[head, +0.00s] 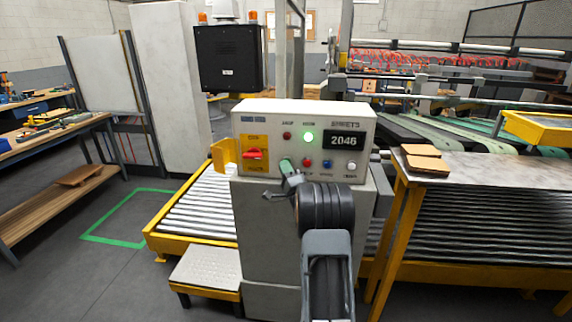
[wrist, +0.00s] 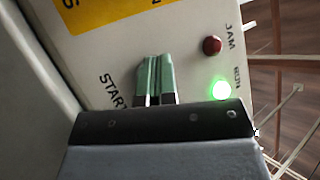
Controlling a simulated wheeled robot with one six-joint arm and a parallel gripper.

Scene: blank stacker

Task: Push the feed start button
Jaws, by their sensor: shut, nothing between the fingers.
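The control panel (head: 304,115) is a pale box on a pedestal, with a lit green RUN lamp (head: 308,137) and a dark red JAM lamp (head: 287,136). My gripper (head: 286,164) is at the lower left of its face, left of a red button (head: 307,163). In the wrist view my gripper (wrist: 154,62) is shut and empty, its two green-tipped fingers side by side against or very near the panel, beside the START label (wrist: 112,92). The start button itself is hidden behind the fingers. I cannot tell whether they touch it.
A red switch (head: 255,154) on a yellow plate sits left of my gripper. A blue button (head: 327,163) and a white button (head: 351,166) are to the right, below the counter display (head: 344,141) reading 2046. A yellow-framed roller conveyor (head: 195,210) runs behind the pedestal.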

